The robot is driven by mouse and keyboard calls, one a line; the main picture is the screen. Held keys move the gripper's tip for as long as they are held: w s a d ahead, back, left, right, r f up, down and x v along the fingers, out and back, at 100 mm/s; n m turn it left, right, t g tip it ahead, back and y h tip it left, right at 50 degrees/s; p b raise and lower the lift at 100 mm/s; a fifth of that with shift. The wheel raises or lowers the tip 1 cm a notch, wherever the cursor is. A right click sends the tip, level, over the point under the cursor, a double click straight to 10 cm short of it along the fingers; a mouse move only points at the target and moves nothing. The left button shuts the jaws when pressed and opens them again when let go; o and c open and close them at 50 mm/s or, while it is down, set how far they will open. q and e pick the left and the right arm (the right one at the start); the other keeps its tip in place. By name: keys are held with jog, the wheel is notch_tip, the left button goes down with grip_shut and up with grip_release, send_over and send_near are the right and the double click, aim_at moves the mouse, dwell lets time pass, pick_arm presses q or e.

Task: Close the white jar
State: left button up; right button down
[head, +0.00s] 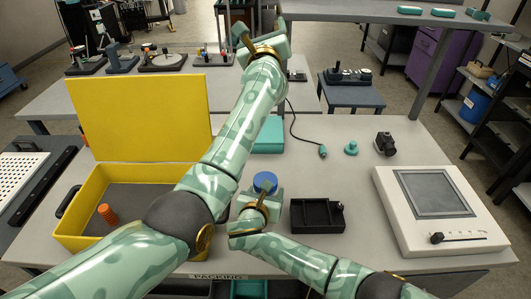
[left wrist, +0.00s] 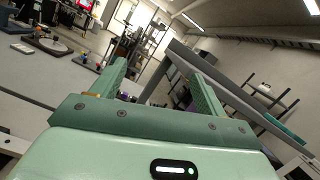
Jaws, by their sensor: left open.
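My left gripper (head: 263,36) is raised high above the back of the table, far from the blue round thing. In the left wrist view its two fingers (left wrist: 158,85) stand apart with nothing between them. A blue round cap-like thing (head: 265,181) is near the middle of the table, just beyond my right gripper (head: 262,202). The right gripper covers what is below the blue top, and its fingers are too hidden to tell whether they hold it. I cannot make out a white jar body or a separate lid for it.
A yellow case (head: 79,226) with its lid up stands left, an orange ribbed piece (head: 107,214) inside. A black tray (head: 316,216) lies right of the blue top. A white device with a screen (head: 441,214) is at far right. A teal box (head: 268,140) lies behind my left arm.

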pick_arm(q)
jog(key=a+f+n+g+y, duration=0.5)
jog(key=a+f+n, duration=0.1)
jog(key=n, duration=0.4)
jog(key=n+g+h, duration=0.6)
jog(key=n+g, duration=1)
jog(key=n, duration=0.1)
send_over(265, 177)
jog(key=f, duration=1)
jog(key=s+f, duration=0.1)
jog(key=f, duration=0.5)
jog(key=shift+d, duration=0.1)
jog(key=shift+f, duration=0.1)
jog(key=shift+f, duration=3.9)
